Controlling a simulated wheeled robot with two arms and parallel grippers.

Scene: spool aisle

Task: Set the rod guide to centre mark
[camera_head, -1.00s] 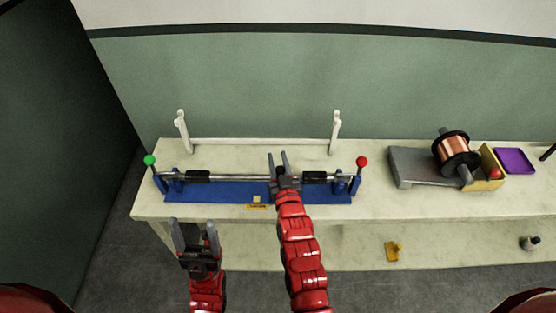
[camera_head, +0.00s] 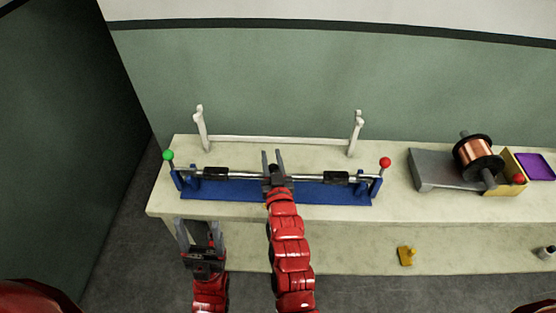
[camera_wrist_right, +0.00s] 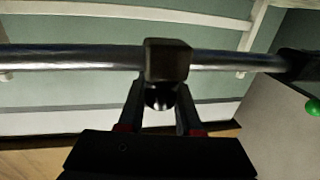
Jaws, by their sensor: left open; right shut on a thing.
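A steel rod (camera_head: 232,175) runs along a blue base (camera_head: 330,192) on the bench, with black blocks near both ends. The rod guide (camera_wrist_right: 167,60) is a black block around the rod in the right wrist view, with a round knob (camera_wrist_right: 160,96) below it. My right gripper (camera_head: 273,160) is shut on the guide's knob, near the middle of the rod. It hides the guide in the head view. The centre mark is not visible; my right arm covers the base's front middle. My left gripper (camera_head: 199,230) is open and empty before the bench's front edge.
A green ball (camera_head: 168,155) and a red ball (camera_head: 385,162) top the rod's end levers. A white frame (camera_head: 280,139) stands behind. A copper spool (camera_head: 478,157) on a grey stand and a purple tray (camera_head: 536,166) are at right.

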